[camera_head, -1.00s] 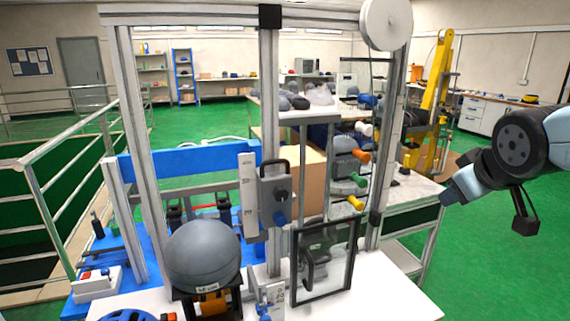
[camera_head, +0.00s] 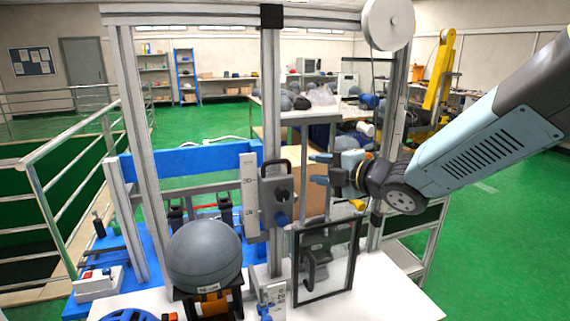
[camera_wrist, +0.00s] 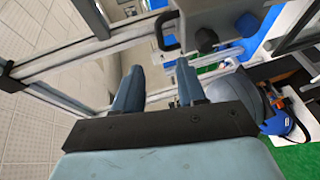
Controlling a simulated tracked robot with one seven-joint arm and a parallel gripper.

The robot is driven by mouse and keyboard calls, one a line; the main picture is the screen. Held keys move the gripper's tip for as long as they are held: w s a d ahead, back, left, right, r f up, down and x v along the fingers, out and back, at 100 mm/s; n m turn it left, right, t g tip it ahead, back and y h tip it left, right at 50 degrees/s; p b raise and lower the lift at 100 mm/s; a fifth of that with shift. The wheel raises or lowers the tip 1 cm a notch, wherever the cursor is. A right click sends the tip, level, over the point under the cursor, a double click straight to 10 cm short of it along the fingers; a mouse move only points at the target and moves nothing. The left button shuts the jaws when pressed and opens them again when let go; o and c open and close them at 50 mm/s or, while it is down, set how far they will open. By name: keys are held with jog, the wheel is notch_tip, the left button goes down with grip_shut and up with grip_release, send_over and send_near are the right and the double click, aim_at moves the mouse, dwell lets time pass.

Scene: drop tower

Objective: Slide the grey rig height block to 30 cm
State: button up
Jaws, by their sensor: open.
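The grey rig height block (camera_head: 267,197) sits on the middle upright post, with a black handle on top, a dark knob and a blue knob (camera_head: 281,220). A white scale plate (camera_head: 249,170) stands just left of it; its markings are too small to read surely. My gripper (camera_head: 318,169) is open and empty, to the right of the block, with its fingers pointing left toward it and a gap between. In the wrist view the block (camera_wrist: 197,18) and its handle (camera_wrist: 166,32) lie beyond the open fingers (camera_wrist: 158,68), toward the top.
A grey ball (camera_head: 203,254) rests on a stand at the front left. A dark-framed clear door (camera_head: 325,262) stands below my gripper. The right upright post (camera_head: 391,130) and a white pulley wheel (camera_head: 387,22) are close to my arm. A yellow handle (camera_head: 357,204) is near my wrist.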

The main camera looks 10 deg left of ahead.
aim_at(280, 162)
jog(key=x, duration=1.3)
jog(key=shift+w, duration=0.1)
jog(key=shift+c, duration=0.4)
jog(key=shift+d, duration=0.1)
grip_shut()
